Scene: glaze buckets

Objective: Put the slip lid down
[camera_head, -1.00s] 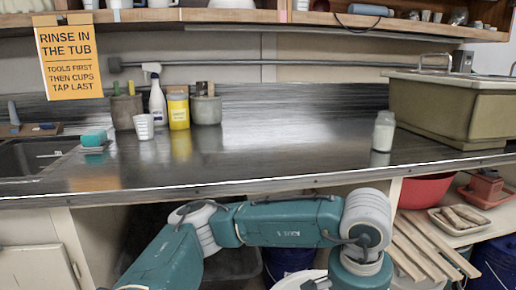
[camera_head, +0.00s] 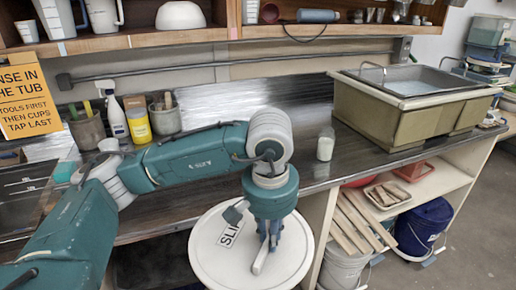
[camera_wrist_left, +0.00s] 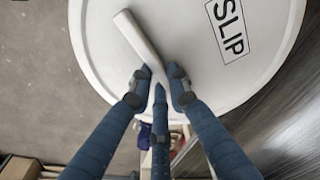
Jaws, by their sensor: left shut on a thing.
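The slip lid (camera_head: 212,262) is a large white disc with a bar handle and a label starting "SLI". In the head view it is at the bottom middle, in front of the counter and below its top. My left gripper (camera_head: 268,240) is over it, shut on its handle. The left wrist view shows the lid (camera_wrist_left: 105,60) close up, with the label "SLIP" and the white handle (camera_wrist_left: 138,38) between the fingertips (camera_wrist_left: 156,82). What is under the lid is hidden. My right gripper is in neither view.
The counter (camera_head: 300,170) holds a white jar (camera_head: 325,145), a tub (camera_head: 385,120) and, at left, a spray bottle (camera_head: 115,118) and pots. Below are wooden slats (camera_head: 350,222), a pale bucket (camera_head: 343,268) and a blue bucket (camera_head: 424,226). Floor at right is clear.

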